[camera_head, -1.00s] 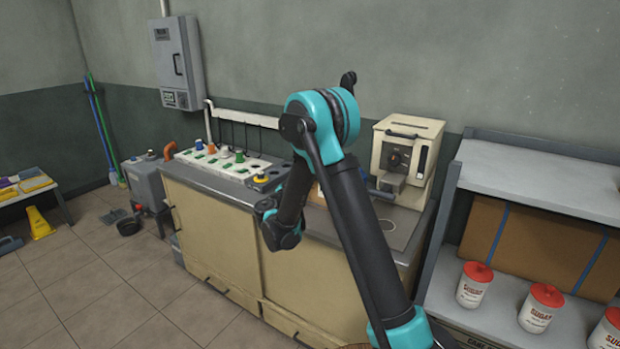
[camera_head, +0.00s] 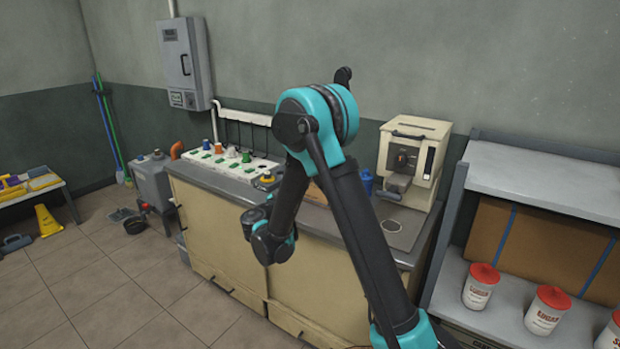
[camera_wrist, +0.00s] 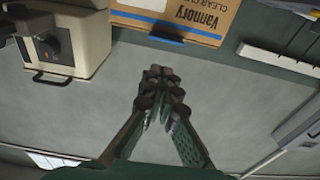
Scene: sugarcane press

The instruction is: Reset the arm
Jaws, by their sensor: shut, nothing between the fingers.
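My arm (camera_head: 365,240) rises from the lower right in the head view and bends at a teal joint, with its forearm folded down to the left in front of the counter. The gripper's fingers cannot be made out in the head view. In the wrist view my gripper (camera_wrist: 160,85) is shut and empty, its fingertips together against a grey wall. The wrist picture is upside down, with the cream press (camera_wrist: 75,35) at upper left and a cardboard box (camera_wrist: 185,20) at the top.
A metal shelf (camera_head: 540,185) with several red-lidded sugar jars stands at right. A wall cabinet (camera_head: 183,60) hangs at left.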

